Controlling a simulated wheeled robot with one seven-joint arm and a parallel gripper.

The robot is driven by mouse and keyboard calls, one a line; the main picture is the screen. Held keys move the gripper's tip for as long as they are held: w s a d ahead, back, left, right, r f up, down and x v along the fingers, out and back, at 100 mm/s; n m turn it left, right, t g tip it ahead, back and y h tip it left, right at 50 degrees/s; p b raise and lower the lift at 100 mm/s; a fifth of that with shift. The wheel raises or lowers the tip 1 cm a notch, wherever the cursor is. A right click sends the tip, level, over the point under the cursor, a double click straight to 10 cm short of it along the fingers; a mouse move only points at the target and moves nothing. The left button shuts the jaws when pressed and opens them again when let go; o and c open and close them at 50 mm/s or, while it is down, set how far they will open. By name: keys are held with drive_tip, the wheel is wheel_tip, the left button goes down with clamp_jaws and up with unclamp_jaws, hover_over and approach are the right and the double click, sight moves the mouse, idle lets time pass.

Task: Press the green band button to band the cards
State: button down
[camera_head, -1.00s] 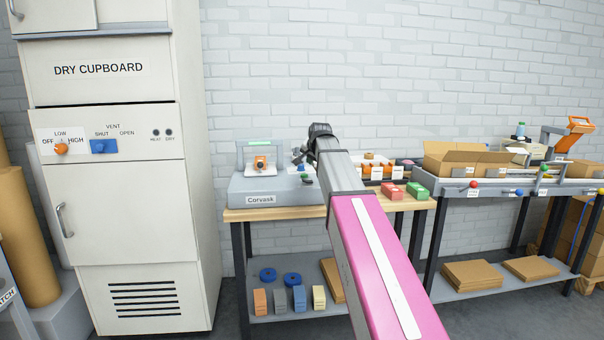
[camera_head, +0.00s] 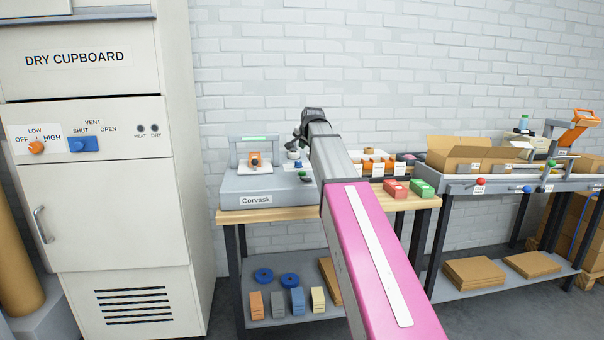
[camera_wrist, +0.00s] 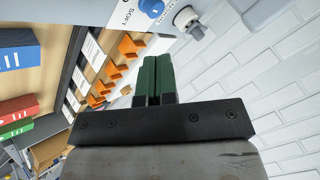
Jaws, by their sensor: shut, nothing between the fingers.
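The grey Corvask machine (camera_head: 235,190) stands on the left of the wooden-topped bench. An orange part (camera_head: 255,160) sits on it over a white piece, below an arch with a pale green strip (camera_head: 255,139). I cannot make out cards there. In the wrist view, a blue knob (camera_wrist: 151,7) marked SOFT and a grey knob (camera_wrist: 186,18) show on a pale panel. My gripper (camera_wrist: 156,62) has dark green fingers, shut together and empty. It is near the machine's right side, largely hidden by my arm in the head view.
Red (camera_head: 396,189) and green boxes (camera_head: 423,188) and an orange-divided rack (camera_head: 378,167) stand on the bench right of the machine. A second table with an open carton (camera_head: 455,165) is further right. The dry cupboard (camera_head: 90,215) is close on the left.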

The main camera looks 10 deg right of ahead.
sight(304, 172)
drive_tip(key=shift+f, duration=4)
drive_tip(key=shift+f, duration=0.1)
drive_tip(key=shift+f, duration=0.3)
drive_tip(key=shift+f, duration=0.55)
drive_tip(key=shift+r, duration=0.95)
drive_tip(key=shift+r, duration=2.5)
